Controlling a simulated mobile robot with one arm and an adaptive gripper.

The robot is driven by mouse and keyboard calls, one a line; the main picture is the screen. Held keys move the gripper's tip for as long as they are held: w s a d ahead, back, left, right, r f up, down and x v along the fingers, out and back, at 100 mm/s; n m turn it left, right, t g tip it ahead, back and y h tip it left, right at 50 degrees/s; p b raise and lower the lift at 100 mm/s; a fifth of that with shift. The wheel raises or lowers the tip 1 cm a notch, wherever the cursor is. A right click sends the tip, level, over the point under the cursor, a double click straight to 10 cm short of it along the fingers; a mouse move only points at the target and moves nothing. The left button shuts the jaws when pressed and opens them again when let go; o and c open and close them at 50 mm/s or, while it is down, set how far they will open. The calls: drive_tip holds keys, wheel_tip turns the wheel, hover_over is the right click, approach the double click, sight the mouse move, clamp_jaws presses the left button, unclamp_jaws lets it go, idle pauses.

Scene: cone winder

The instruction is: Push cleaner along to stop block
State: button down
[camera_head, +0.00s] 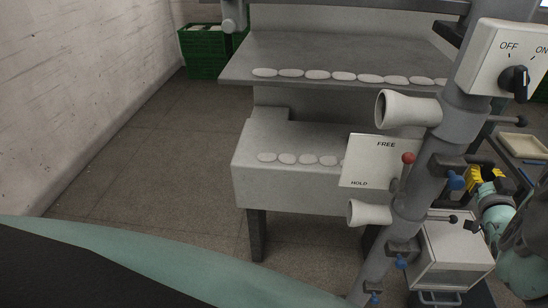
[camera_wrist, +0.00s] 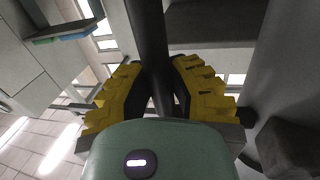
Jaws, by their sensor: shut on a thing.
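My gripper (camera_head: 484,178) shows at the right of the head view, its yellow fingers beside the upright grey post (camera_head: 430,165). In the wrist view my gripper (camera_wrist: 158,72) has its yellow fingers on either side of a dark round bar (camera_wrist: 150,28), shut on it. The fingers' contact is partly in shadow. A dark clamp block with a blue knob (camera_head: 456,182) sits on the post just left of my fingers. I cannot tell for certain which part is the cleaner or which is the stop block.
A white FREE/HOLD plate (camera_head: 371,165) with a red-knobbed lever and an OFF/ON switch box (camera_head: 505,58) flank the post. White cones (camera_head: 405,108) stick out left. A pale box (camera_head: 452,258) is below my gripper. Shelves with white pieces stand behind; floor at left is clear.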

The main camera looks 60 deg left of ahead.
drive_tip(key=shift+d, duration=0.15)
drive_tip(key=c, duration=0.8)
unclamp_jaws()
drive_tip(key=shift+c, duration=0.2)
